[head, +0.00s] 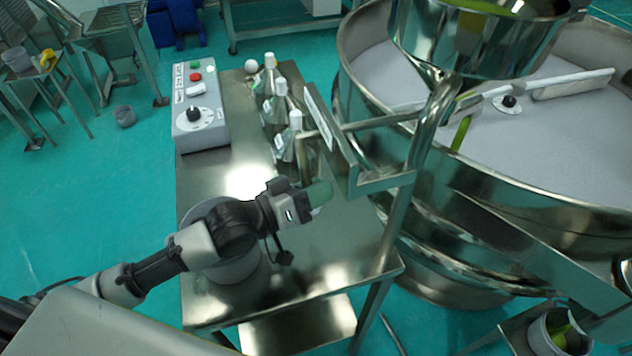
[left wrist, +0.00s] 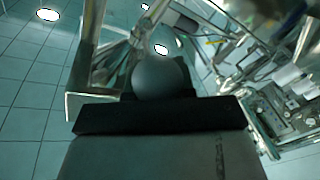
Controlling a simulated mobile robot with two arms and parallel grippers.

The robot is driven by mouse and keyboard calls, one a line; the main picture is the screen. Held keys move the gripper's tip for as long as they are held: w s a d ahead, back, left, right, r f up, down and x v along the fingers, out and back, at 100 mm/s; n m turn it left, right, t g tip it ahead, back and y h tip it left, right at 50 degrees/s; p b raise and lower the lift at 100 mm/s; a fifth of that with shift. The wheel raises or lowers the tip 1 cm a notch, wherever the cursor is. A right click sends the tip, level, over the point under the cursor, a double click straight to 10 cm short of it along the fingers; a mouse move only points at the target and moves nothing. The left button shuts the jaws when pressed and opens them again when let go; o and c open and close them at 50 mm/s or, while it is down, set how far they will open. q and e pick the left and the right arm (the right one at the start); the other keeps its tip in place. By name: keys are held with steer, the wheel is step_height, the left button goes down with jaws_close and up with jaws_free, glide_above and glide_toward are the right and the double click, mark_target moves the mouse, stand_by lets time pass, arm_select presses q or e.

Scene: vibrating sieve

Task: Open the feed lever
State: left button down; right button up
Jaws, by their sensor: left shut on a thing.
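In the left wrist view the knob (left wrist: 160,77) shows as a dark ball just past the dark gripper pad (left wrist: 160,115). The knob looks like the end of the feed lever; the gripper and bracket hide how it joins the metal frame. The steel feed hopper (head: 465,45) stands above the sieve (head: 520,190) at the right. My right gripper does not show.
A steel table (head: 315,255) lies below my left arm. It carries a control box (head: 200,105), several white-capped bottles (head: 282,100), a white ball (head: 251,66) and a grey round container (head: 236,268). The steel bracket (head: 385,182) is close to the gripper.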

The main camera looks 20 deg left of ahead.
arm_select(q)
steer(key=n+p, duration=0.1)
steer(key=s+d+r+n+p, duration=0.1)
steer(key=p, duration=0.1)
steer(key=shift+s+r, duration=0.15)
steer(key=shift+r, duration=0.1)
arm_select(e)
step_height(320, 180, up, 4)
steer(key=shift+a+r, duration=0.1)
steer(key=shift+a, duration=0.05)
arm_select(q)
steer(key=c, duration=0.9)
jaws_free()
steer(key=shift+c, duration=0.2)
steer(key=shift+f, duration=0.1)
steer(key=b+v, duration=0.3)
steer(key=v, duration=0.8)
steer(key=shift+r, duration=0.25)
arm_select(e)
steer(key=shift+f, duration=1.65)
